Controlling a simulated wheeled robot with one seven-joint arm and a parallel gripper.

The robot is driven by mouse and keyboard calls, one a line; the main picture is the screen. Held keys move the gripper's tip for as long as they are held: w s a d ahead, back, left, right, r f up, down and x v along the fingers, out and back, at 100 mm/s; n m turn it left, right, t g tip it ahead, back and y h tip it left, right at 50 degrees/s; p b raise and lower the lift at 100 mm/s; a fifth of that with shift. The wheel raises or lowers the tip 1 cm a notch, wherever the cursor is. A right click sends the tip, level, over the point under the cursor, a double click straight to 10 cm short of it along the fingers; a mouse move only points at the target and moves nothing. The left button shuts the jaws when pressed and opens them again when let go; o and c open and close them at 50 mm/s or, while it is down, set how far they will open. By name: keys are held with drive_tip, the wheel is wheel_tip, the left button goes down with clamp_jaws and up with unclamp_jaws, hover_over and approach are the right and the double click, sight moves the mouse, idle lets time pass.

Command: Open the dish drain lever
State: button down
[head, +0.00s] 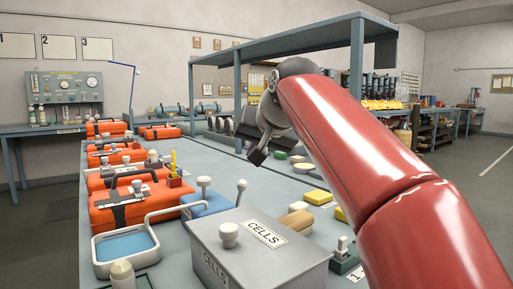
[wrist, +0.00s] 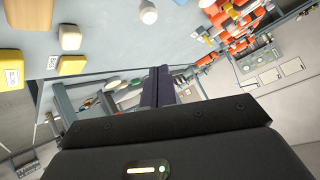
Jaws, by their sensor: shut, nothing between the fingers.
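A shallow dish with pale walls (head: 97,262) and a blue inside stands at the near left of the bench. A small lever with a round pale knob (head: 242,184) stands by a blue block (head: 208,205) to the right of the dish; I cannot tell for sure whether it is the drain lever. My gripper (head: 257,156) is raised above the bench, well beyond and above the dish and lever, touching neither. In the wrist view its dark fingers (wrist: 158,88) are together and empty. A white knob (wrist: 148,12) shows at that view's top edge.
A grey box labelled CELLS (head: 262,262) fills the near middle of the bench. Orange cases (head: 128,203) line the left side. Yellow and tan blocks (head: 318,197) lie right of the box. A blue-grey overhead frame (head: 238,95) stands behind my arm.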

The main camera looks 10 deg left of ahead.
sight(239, 196)
drive_tip(key=shift+w+a+f+b, duration=0.1)
drive_tip(key=shift+a+f+b, duration=0.25)
drive_tip(key=shift+f, duration=0.55)
drive_tip(key=shift+s+a+f+b, duration=0.1)
drive_tip(key=shift+a+f+b, duration=0.2)
drive_tip(key=shift+f, duration=0.65)
drive_tip(key=shift+w+a+f+b, duration=0.1)
drive_tip(key=shift+a+f+b, duration=0.2)
drive_tip(key=shift+f, duration=0.6)
drive_tip(key=shift+t+y, duration=0.4)
drive_tip(key=shift+y, duration=0.2)
drive_tip(key=s+d+f+b, duration=0.1)
drive_tip(key=b, duration=0.2)
drive_tip(key=s+d+f+b, duration=0.1)
drive_tip(key=d+b, duration=0.1)
drive_tip(key=b, duration=0.1)
drive_tip(key=shift+s+f, duration=0.1)
drive_tip(key=shift+s, duration=0.15)
drive_tip(key=shift+a, duration=0.15)
